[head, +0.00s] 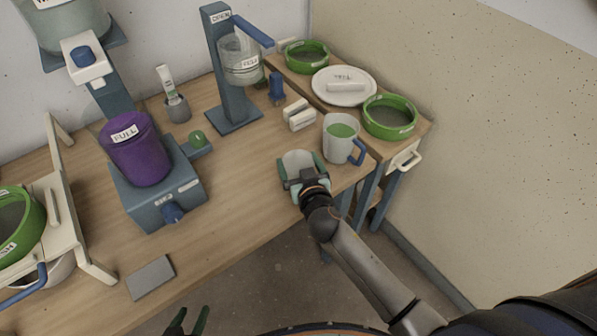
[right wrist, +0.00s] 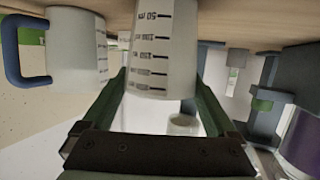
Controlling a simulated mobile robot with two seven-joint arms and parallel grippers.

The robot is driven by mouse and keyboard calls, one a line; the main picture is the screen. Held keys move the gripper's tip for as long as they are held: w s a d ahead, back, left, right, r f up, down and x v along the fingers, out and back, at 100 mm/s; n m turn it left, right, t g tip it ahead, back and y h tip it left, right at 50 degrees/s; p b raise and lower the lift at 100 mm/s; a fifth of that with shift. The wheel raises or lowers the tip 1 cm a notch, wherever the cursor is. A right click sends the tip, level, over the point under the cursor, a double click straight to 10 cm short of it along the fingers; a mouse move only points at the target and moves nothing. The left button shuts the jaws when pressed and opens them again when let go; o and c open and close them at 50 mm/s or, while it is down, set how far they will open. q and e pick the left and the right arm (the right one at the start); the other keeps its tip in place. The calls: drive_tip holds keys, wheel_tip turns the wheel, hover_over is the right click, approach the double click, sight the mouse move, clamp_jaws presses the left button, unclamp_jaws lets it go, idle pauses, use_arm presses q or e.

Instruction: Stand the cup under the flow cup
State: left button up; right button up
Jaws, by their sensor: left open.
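A pale cup (head: 298,158) stands near the table's right front edge. In the right wrist view, which is upside down, this cup (right wrist: 163,50) shows ml marks. My right gripper (head: 302,172) has its green fingers on either side of it; whether they press on it is not clear. My left gripper (head: 187,322) is open and empty at the bottom edge, away from the table.
A mug with green contents and blue handle (head: 341,136) stands right of the pale cup. White blocks (head: 298,114) and a small blue item (head: 276,88) lie near the stand. A purple FULL bucket (head: 137,149) sits on a blue base.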

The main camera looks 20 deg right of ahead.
drive_tip(key=c, duration=0.9)
drive_tip(key=shift+r, duration=0.1)
